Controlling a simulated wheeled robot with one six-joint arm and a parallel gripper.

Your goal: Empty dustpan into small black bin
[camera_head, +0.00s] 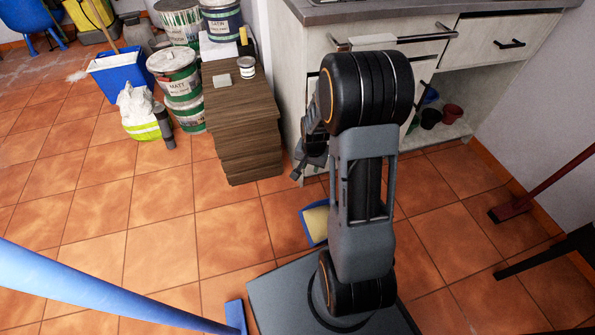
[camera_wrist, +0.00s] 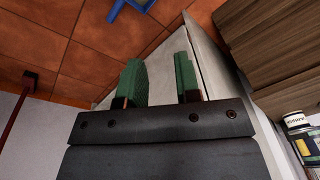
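A blue object with a yellowish inner face (camera_head: 316,222), possibly the dustpan, lies on the floor tiles, partly hidden behind my arm. A blue piece with an open frame shape also shows at the top of the wrist view (camera_wrist: 132,6); I cannot tell if it is the same thing. A small black pot-like container (camera_head: 430,118) stands in the open cabinet; I cannot tell if it is the small black bin. My gripper (camera_head: 304,164) is beside the cabinet front, above the floor. In the wrist view its green-padded fingers (camera_wrist: 161,82) are apart with nothing between them.
A wooden stack (camera_head: 238,125) and paint tins (camera_head: 180,85) stand left of my gripper. A blue pole (camera_head: 90,285) crosses the lower left. A red broom (camera_head: 535,195) leans right. Floor at left centre is clear.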

